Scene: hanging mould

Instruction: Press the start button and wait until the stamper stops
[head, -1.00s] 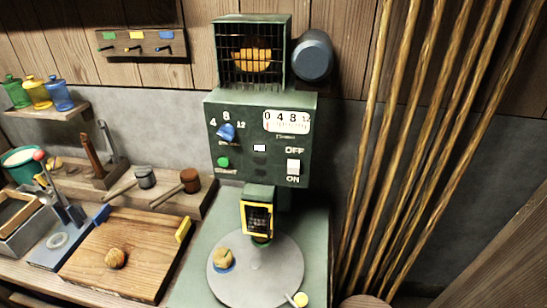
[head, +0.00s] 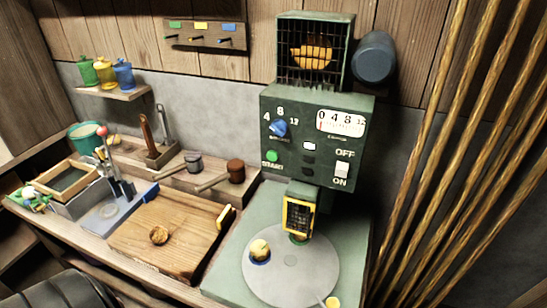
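The green machine (head: 352,108) stands right of centre in the head view. Its green start button (head: 272,156) is at the left of the panel, marked START. A blue dial (head: 278,128) sits above it, and a white gauge (head: 341,123) is at the right. A white OFF/ON switch (head: 342,168) is below the gauge. The yellow-framed stamper guard (head: 298,215) hangs over a round grey plate (head: 315,275). A pale round piece (head: 260,248) sits on a blue spot at the plate's left. Neither of my grippers is in view.
Several tall poles (head: 440,130) stand close on the machine's right. The space before the start button looks clear.

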